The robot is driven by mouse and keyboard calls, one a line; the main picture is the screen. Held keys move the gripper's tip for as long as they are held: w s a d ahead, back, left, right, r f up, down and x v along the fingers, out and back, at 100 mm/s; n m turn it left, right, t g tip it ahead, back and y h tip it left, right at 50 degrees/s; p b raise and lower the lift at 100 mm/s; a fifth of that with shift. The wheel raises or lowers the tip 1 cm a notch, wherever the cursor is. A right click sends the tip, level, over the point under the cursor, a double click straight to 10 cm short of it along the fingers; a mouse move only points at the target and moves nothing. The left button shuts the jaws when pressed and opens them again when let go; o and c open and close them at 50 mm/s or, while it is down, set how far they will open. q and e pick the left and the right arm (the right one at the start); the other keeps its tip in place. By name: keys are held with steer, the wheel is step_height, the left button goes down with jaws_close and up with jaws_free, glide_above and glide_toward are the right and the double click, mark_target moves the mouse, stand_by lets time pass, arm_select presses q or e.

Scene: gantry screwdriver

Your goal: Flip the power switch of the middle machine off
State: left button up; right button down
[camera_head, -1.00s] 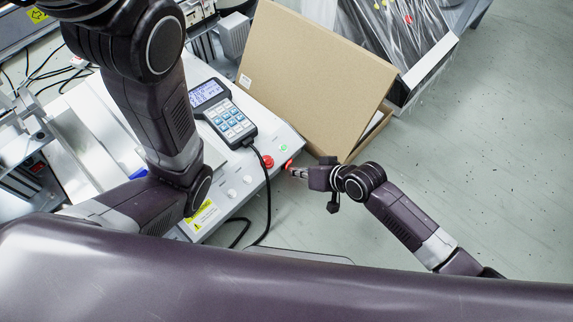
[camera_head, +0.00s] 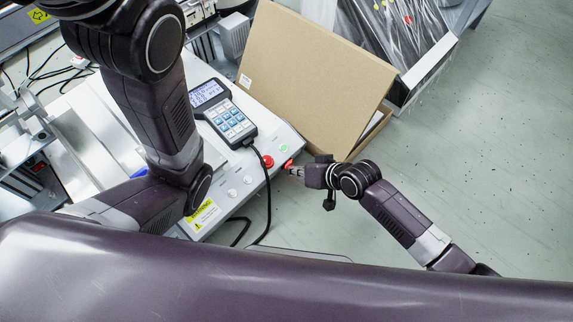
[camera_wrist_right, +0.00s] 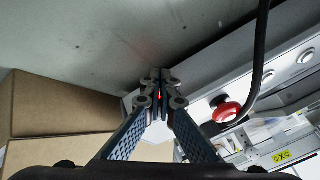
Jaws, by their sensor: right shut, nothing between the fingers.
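The middle machine (camera_head: 253,183) is a white-grey unit with buttons along its front edge. Its red power switch (camera_head: 289,163) sits near the right end of that front, and a small red glow (camera_wrist_right: 160,96) shows between the fingertips in the right wrist view. My right gripper (camera_head: 291,169) is shut and empty, with its fingertips at the switch; I cannot tell if they touch it. The fingers also show in the right wrist view (camera_wrist_right: 160,85), largely covering the switch, so its position is unclear. My left gripper is not visible.
A red round button (camera_head: 267,161) sits beside the switch, and it shows in the wrist view (camera_wrist_right: 226,111). A keypad pendant (camera_head: 229,121) with a hanging black cable lies on the machine. A cardboard box (camera_head: 315,70) stands close behind. Floor at right is clear.

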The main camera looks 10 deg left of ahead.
stand_by(0.4)
steer(key=shift+s+d+r+p, duration=0.1)
steer(key=shift+s+d+p, duration=0.1)
steer(key=shift+d+p, duration=0.25)
steer(key=shift+s+d, duration=0.15)
steer(key=shift+s+d+p, duration=0.25)
steer(key=shift+d+p, duration=0.3)
steer(key=shift+s+d+p, duration=0.35)
steer(key=shift+s+d, duration=0.1)
steer(key=shift+d, duration=0.4)
steer(key=shift+s+d+p, duration=0.35)
steer(key=shift+s+d, duration=0.1)
steer(key=shift+d, duration=0.35)
